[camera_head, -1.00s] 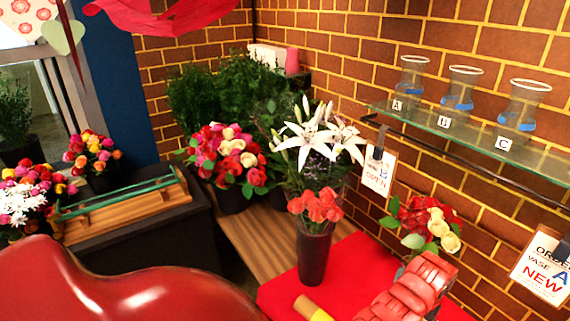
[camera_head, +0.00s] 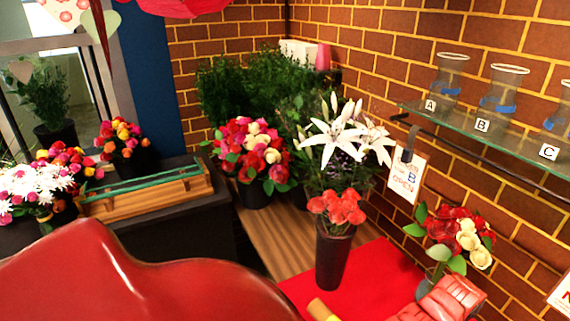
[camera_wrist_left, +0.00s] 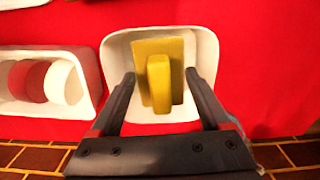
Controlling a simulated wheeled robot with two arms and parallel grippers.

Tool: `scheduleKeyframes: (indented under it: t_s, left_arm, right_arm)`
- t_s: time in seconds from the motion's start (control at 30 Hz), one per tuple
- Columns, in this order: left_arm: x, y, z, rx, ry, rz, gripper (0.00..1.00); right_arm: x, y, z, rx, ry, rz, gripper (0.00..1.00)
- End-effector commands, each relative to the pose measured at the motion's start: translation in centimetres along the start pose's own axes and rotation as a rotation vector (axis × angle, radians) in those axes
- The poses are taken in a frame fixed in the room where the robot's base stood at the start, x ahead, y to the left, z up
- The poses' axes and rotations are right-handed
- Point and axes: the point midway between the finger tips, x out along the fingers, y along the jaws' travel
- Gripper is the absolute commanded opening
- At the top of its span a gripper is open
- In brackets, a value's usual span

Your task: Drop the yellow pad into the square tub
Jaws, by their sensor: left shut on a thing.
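In the left wrist view, the yellow pad (camera_wrist_left: 175,52) is a flat yellow piece with a raised grip bar. The square tub (camera_wrist_left: 117,52) is white with rounded corners and sits on the red cloth. My left gripper (camera_wrist_left: 160,82) is shut on the yellow pad, with one dark finger on each side of its bar. The pad lies over the tub's opening in this view and covers most of its floor. I cannot tell how high it is above the tub floor. My right gripper is not in view.
Left of the tub is a white tray (camera_wrist_left: 88,85) with red and white round pieces. In the head view, a dark vase of flowers (camera_head: 333,262) stands on the red cloth (camera_head: 382,270). A glass shelf (camera_head: 480,128) with lettered flasks is on the brick wall.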

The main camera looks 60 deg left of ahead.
Motion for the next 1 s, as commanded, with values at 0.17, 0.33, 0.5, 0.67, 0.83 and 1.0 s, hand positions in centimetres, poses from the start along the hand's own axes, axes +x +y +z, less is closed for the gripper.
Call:
scheduleKeyframes:
  t_s: [0.17, 0.33, 0.5, 0.67, 0.83, 1.0]
  left_arm:
    - [-0.1, 0.0, 0.0, 0.000, 0.000, 0.000, 0.82]
    - [-0.1, 0.0, 0.0, 0.000, 0.000, 0.000, 1.00]
    - [-0.1, 0.0, 0.0, 0.000, -0.001, 0.000, 1.00]
    - [-0.6, 0.0, 0.0, 0.000, -0.001, 0.000, 1.00]
    - [-2.5, 0.0, -0.1, 0.000, 0.002, 0.000, 1.00]
    - [-5.7, 0.0, -0.1, 0.000, 0.006, 0.000, 1.00]
  right_arm:
    - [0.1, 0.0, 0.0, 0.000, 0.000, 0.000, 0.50]
    - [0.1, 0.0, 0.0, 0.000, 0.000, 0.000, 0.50]
    - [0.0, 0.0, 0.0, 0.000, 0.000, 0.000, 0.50]
    - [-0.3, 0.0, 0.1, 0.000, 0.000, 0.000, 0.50]
    - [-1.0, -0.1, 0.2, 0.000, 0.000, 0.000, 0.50]
    - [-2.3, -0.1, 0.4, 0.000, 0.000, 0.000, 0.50]
